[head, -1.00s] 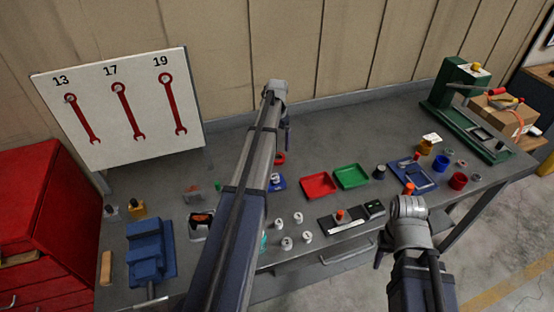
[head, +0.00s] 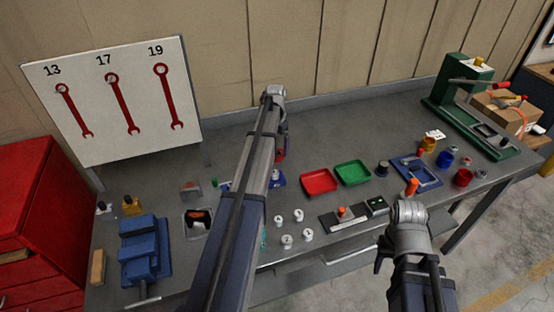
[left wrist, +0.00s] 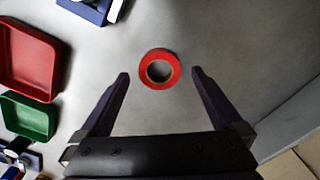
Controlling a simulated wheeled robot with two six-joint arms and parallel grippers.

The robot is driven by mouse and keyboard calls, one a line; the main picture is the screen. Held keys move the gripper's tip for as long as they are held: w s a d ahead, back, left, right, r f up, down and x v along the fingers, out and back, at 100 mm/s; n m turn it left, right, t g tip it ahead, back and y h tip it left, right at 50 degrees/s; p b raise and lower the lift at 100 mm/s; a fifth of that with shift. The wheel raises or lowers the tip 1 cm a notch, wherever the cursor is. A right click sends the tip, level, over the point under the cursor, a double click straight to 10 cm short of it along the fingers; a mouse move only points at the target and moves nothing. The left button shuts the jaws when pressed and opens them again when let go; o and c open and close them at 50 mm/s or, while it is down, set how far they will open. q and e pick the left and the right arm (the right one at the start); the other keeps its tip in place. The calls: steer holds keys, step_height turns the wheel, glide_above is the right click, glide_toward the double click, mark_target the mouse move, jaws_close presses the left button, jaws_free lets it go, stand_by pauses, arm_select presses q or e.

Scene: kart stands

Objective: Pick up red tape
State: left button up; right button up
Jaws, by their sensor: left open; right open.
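The red tape (left wrist: 147,80) is a flat red ring lying on the grey bench. In the left wrist view it sits between and a little beyond the fingertips of my open left gripper (left wrist: 160,75), touching neither finger. In the head view the tape (head: 280,155) is mostly hidden behind my left gripper (head: 285,137). My left gripper is empty and points down over the bench. My right gripper (head: 380,258) is near the bench's front edge, partly hidden by its own wrist, far from the tape.
A red tray (head: 319,181) and a green tray (head: 352,174) lie to the right of the tape. A blue holder (head: 278,181) is close in front of it. A blue vise (head: 145,252) stands at the left. The back of the bench is clear.

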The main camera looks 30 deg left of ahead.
arm_select(q)
step_height(320, 180, down, 3)
steer(key=shift+f+b, duration=0.15)
steer(key=shift+b, duration=1.05)
steer(key=shift+s, duration=0.1)
steer(key=c, duration=1.5)
steer(key=shift+c, duration=0.2)
step_height(320, 180, up, 9)
steer(key=p, duration=0.8)
steer(key=shift+f+p, duration=0.15)
steer(key=shift+p, duration=0.25)
